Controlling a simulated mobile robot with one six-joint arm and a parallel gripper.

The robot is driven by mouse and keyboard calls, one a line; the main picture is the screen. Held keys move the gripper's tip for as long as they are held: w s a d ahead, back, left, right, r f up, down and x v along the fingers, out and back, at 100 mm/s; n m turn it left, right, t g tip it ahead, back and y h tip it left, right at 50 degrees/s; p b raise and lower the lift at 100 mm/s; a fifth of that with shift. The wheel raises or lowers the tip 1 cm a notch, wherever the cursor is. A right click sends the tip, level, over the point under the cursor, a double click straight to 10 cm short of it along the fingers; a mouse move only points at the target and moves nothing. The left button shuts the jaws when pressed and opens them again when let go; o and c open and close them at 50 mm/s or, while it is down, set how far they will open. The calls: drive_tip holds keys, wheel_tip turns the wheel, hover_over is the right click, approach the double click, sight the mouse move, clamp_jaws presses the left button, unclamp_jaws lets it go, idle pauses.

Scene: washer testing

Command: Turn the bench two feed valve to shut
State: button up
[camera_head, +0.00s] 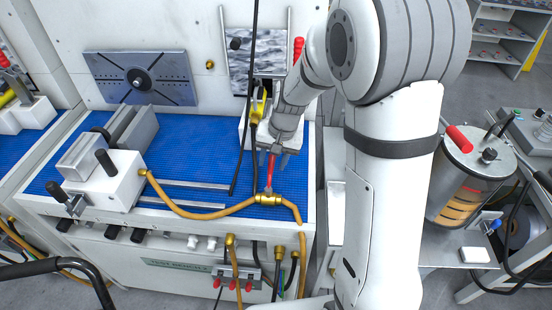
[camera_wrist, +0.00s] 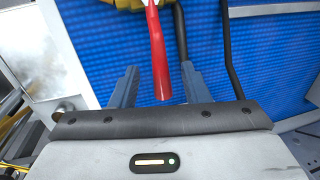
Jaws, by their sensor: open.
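The feed valve has a red lever (camera_head: 271,172) and a brass body (camera_head: 267,198) on an orange hose at the front right of the blue-topped bench (camera_head: 208,160). My gripper (camera_head: 275,154) is open above the bench, at the lever's far end. In the wrist view, the red lever (camera_wrist: 158,58) reaches down between my two open fingers (camera_wrist: 159,82), with a gap seen on each side. The brass body (camera_wrist: 122,4) is cut off at the top edge. In the head view, my gripper and arm hide part of the bench behind them.
A white clamp block (camera_head: 104,180) with black knobs stands on the bench's left. Dark hanging cables (camera_head: 243,110) run close left of my gripper. The orange hose (camera_head: 190,213) crosses the front edge. A cylindrical tank (camera_head: 470,175) stands right of my arm.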

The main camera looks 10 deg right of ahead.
wheel_tip(320, 180, up, 8)
drive_tip(key=d, duration=0.1)
drive_tip(key=shift+s+d+f, duration=0.15)
drive_tip(key=shift+d+f, duration=0.05)
drive_tip(key=shift+d, duration=0.05)
drive_tip(key=shift+s, duration=0.1)
idle(0.4)
drive_tip(key=s+d+r+n+t+h, duration=0.1)
drive_tip(key=s+d+r, duration=0.1)
drive_tip(key=s, duration=0.7)
drive_tip(key=s+d+r+n+t+h, duration=0.1)
drive_tip(key=s+d, duration=0.4)
drive_tip(key=s, duration=0.5)
drive_tip(key=shift+s+r+n, duration=0.2)
drive_tip(key=shift+r+n, duration=0.1)
drive_tip(key=shift+r, duration=0.35)
drive_tip(key=shift+d, duration=0.1)
